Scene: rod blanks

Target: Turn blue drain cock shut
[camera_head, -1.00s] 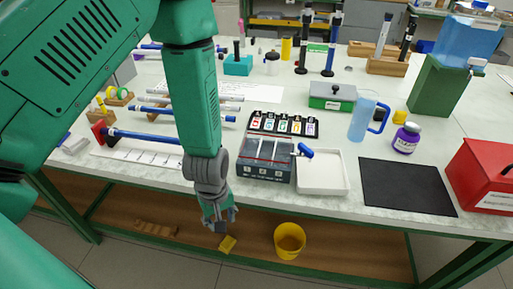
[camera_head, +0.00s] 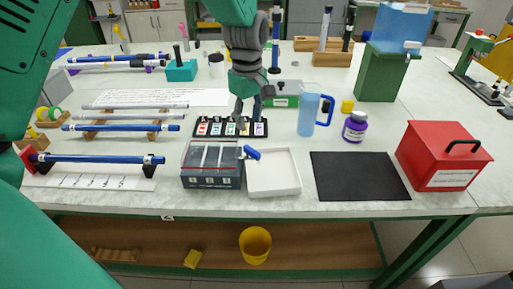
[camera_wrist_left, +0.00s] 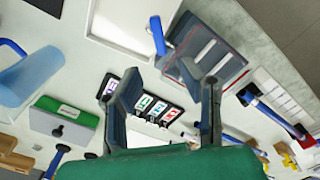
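In the left wrist view the cock (camera_wrist_left: 158,36) shows near the top, beyond the fingertips, beside the box (camera_wrist_left: 205,55). My left gripper (camera_head: 244,116) points down over the black card rack, behind the box. In the left wrist view its two fingers (camera_wrist_left: 165,90) stand wide apart with nothing between them; the cock is not touched. My right gripper is not in view.
A white tray (camera_head: 273,187) lies right of the box. The black card rack (camera_head: 212,128), a green-topped case (camera_head: 285,100), a blue jug (camera_head: 308,115) and a purple-labelled jar (camera_head: 355,127) stand around. A black mat (camera_head: 360,178) and red box (camera_head: 440,158) lie farther right.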

